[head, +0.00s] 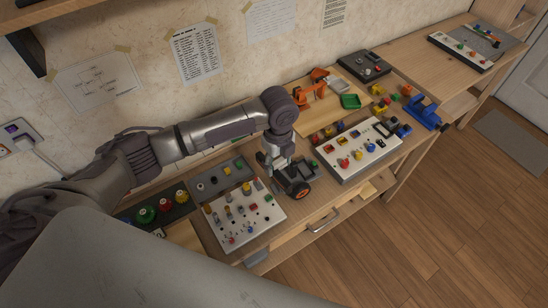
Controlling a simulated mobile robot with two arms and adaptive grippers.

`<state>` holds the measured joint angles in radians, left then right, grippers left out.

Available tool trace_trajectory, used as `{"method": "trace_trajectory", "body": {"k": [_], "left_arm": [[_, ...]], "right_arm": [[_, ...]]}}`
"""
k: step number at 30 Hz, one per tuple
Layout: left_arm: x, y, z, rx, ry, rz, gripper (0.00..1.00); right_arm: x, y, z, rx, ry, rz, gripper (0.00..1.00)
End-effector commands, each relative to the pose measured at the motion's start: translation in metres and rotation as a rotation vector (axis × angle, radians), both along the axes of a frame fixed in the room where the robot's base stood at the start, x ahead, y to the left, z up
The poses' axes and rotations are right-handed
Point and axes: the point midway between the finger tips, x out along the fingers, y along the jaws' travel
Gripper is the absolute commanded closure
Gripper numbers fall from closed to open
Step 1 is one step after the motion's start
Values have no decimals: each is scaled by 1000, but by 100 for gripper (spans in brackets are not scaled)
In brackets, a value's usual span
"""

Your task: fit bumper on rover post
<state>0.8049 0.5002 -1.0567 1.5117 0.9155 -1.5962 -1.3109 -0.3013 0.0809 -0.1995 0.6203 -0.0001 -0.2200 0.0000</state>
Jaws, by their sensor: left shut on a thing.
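My left arm reaches in from the left, and my left gripper (271,174) points down at the dark rover at the bench's front edge. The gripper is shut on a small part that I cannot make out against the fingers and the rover. The rover (293,184) has a dark body and a black wheel with an orange hub (301,190). The gripper is right beside the rover; I cannot tell whether they touch. I cannot make out the post or the bumper, which the gripper may hide. My right gripper is not in view.
A white board with pegs and knobs (262,216) lies left of the rover. Another white board (350,168) lies to its right. The floor (440,220) in front is clear.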

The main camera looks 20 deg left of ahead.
Motion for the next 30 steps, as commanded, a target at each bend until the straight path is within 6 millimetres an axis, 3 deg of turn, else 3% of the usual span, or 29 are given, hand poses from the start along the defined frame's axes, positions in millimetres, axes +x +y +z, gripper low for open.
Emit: {"method": "trace_trajectory", "body": {"k": [4,11,30], "left_arm": [[4,-1,-4,2,1,-128,76],[5,-1,-10,5,-1,-185,76],[5,-1,-53,4,-2,-183,76]], "right_arm": [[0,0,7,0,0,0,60],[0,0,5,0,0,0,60],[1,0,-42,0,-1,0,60]]}}
